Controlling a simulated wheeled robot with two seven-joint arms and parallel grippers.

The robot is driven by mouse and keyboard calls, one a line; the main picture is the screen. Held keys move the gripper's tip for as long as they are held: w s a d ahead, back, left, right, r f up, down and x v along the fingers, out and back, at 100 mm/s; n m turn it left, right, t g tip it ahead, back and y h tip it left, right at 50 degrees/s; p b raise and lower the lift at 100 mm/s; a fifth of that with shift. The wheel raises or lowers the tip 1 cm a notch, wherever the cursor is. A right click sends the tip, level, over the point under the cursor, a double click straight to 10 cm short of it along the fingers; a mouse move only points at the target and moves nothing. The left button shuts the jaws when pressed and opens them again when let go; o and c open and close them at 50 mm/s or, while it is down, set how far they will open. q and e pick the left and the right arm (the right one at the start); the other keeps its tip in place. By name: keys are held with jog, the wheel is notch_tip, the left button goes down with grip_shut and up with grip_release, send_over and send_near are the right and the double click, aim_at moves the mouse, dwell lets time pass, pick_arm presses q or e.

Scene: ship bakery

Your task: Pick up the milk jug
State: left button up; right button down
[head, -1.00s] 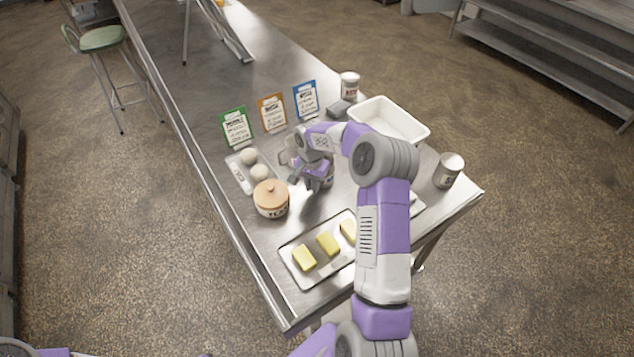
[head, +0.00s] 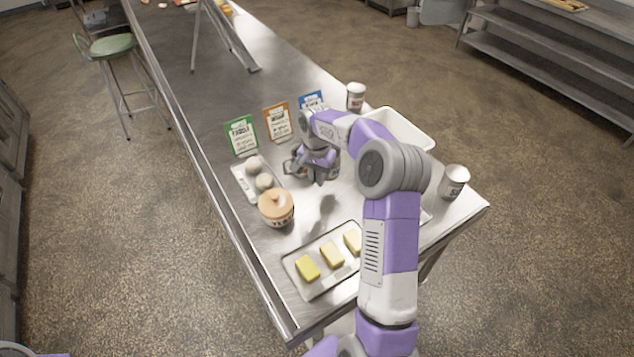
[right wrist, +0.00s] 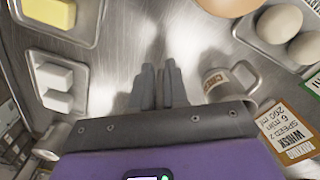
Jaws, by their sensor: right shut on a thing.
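The milk jug (right wrist: 222,84), a small metal jug with a label, shows just right of the fingers in the right wrist view. In the head view it (head: 291,167) shows partly at the left side of my right gripper (head: 318,177), which hides some of it. My left gripper is out of view.
The lidded pot (head: 276,208) and egg tray (head: 240,182) stand left of the gripper. The butter tray (head: 310,292) lies in front. Upright recipe cards (head: 241,135) stand behind. A white bin (head: 426,146) and a can (head: 454,182) are on the right.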

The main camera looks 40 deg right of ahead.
jog(key=shift+r, duration=0.85)
dwell(2.4)
